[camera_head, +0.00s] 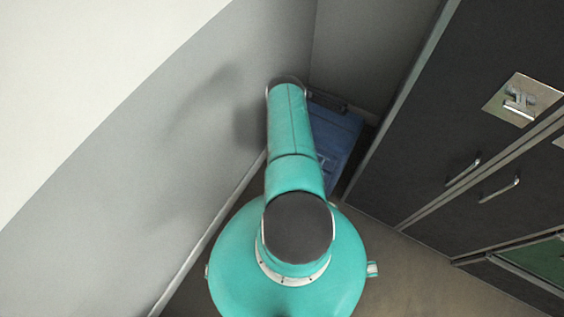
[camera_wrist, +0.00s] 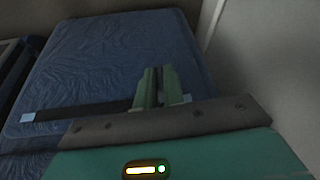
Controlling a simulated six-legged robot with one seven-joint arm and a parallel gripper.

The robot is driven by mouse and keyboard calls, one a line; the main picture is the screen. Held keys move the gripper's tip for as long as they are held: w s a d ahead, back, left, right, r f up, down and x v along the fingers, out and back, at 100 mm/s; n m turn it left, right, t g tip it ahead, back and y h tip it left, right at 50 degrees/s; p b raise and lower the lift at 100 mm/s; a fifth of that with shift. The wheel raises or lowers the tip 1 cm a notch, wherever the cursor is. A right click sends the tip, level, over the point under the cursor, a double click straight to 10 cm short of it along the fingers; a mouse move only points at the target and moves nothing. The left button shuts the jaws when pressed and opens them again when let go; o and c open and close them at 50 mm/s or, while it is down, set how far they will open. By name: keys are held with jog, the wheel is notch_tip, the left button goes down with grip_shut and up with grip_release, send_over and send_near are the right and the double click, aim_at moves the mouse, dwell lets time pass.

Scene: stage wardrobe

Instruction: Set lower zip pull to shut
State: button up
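A blue case (camera_head: 338,135) stands in the corner at the wall, partly behind my arm. In the wrist view its blue, creased surface (camera_wrist: 115,50) fills much of the picture. A dark band (camera_wrist: 90,110) crosses it, with a small pale tab (camera_wrist: 28,117) at its left end and another pale patch (camera_wrist: 187,98) just right of my fingers. I cannot make out which is the lower zip pull. My gripper (camera_wrist: 158,72) is over the case and the band, its two green fingers close together. Whether they grip anything in the dark gap is unclear. The head view hides the fingers behind my arm.
A grey wall (camera_head: 200,130) runs close along the left. Dark cabinets (camera_head: 450,120) with metal handles (camera_head: 462,170) stand at the right. Bare floor (camera_head: 410,275) shows at the lower right. A pale wall (camera_wrist: 265,70) is close on the right in the wrist view.

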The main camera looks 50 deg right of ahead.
jog(key=shift+s, duration=0.15)
grip_shut()
jog(key=s+d, duration=0.1)
jog(key=s, duration=1.7)
jog(key=shift+s+d, duration=0.15)
jog(key=shift+d, duration=0.2)
jog(key=o, duration=0.6)
grip_release()
jog(key=shift+r, duration=0.15)
jog(key=v, duration=1.3)
jog(key=shift+a+r, duration=0.2)
jog(key=shift+r, duration=0.05)
